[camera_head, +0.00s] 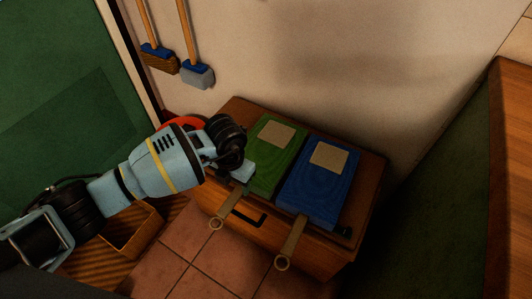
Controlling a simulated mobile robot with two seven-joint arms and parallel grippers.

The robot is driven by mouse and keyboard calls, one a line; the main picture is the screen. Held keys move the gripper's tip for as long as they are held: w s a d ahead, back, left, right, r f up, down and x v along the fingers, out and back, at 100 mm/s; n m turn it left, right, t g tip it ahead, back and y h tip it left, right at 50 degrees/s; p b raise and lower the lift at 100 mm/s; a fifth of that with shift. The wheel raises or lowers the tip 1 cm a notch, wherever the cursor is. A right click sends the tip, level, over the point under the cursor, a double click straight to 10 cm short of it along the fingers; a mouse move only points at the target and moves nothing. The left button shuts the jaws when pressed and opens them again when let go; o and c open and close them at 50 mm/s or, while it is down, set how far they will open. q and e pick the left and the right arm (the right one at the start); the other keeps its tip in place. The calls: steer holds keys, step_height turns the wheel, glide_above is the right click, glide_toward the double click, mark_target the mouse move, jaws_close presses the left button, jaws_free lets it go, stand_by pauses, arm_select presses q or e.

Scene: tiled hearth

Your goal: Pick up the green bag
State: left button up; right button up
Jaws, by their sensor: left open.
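The green bag (279,153) lies flat on top of a wooden chest, with a beige patch on its upper part and a strap ending in a ring that hangs over the chest's front edge. My left gripper (243,173) is open at the bag's left edge, near its lower left corner. I cannot tell whether it touches the bag. The black wrist of my left arm hides part of the bag's left side. My right gripper is not in view.
A blue bag (318,196) with a similar patch and strap lies close to the right of the green one on the wooden chest (368,187). Two brushes hang on the wall behind. An open wooden box (133,234) stands on the floor at the left. A wooden-topped unit (511,180) bounds the right.

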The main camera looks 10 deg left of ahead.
mark_target(237, 192)
arm_select(q)
step_height(237, 192, down, 5)
steer(key=shift+r+b, duration=0.1)
steer(key=shift+b, duration=0.6)
steer(key=shift+c, duration=0.2)
steer(key=shift+w+r, duration=0.1)
steer(key=c, duration=1)
steer(key=shift+c, duration=0.2)
step_height(237, 192, up, 10)
steer(key=p, duration=0.2)
steer(key=shift+p, duration=0.35)
steer(key=shift+d, duration=0.1)
